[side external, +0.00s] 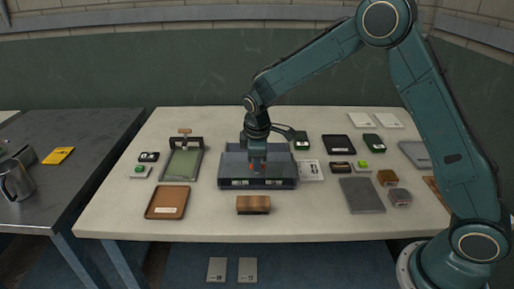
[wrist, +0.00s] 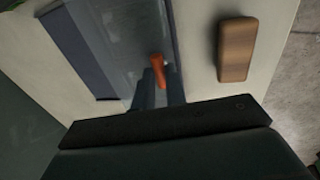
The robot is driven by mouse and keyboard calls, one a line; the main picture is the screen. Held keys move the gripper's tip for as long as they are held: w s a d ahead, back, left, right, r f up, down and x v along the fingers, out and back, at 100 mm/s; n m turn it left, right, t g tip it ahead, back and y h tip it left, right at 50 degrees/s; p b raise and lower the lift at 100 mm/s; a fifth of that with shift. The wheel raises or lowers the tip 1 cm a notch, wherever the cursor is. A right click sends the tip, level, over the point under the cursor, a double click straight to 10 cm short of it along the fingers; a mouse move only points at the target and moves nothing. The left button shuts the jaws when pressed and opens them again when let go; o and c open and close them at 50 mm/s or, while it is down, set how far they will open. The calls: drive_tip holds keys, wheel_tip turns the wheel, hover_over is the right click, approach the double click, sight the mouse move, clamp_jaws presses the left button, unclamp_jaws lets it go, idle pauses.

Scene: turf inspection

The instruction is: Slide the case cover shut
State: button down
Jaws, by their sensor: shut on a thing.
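The grey case (side external: 230,183) lies near the middle of the pale table, with small light labels on its front. Its cover shows in the wrist view as a smooth grey panel (wrist: 122,38) with an orange pull (wrist: 158,66). My gripper (side external: 257,168) points down over the case; in the wrist view its fingers (wrist: 161,84) are closed around the base of the orange pull. A dark blue-grey strip (wrist: 82,48) runs along the panel's left side. I cannot tell how far the cover is open, as my wrist hides part of the case.
A wooden block (side external: 253,204) lies just in front of the case; it also shows in the wrist view (wrist: 237,48). A brown tray (side external: 167,202) and a framed green panel (side external: 181,164) are left, a grey pad (side external: 361,195) and several small items right.

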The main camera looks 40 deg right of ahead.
drive_tip(key=c, duration=1.6)
unclamp_jaws()
drive_tip(key=shift+s+a+r, duration=0.1)
drive_tip(key=shift+s+a, duration=0.05)
drive_tip(key=shift+a, duration=0.15)
drive_tip(key=shift+o, duration=0.8)
drive_tip(key=shift+d, duration=0.1)
wheel_tip(320, 180, up, 14)
drive_tip(key=s+a, duration=0.1)
drive_tip(key=a, duration=0.1)
drive_tip(key=shift+s+f, duration=0.25)
drive_tip(key=shift+s, duration=0.15)
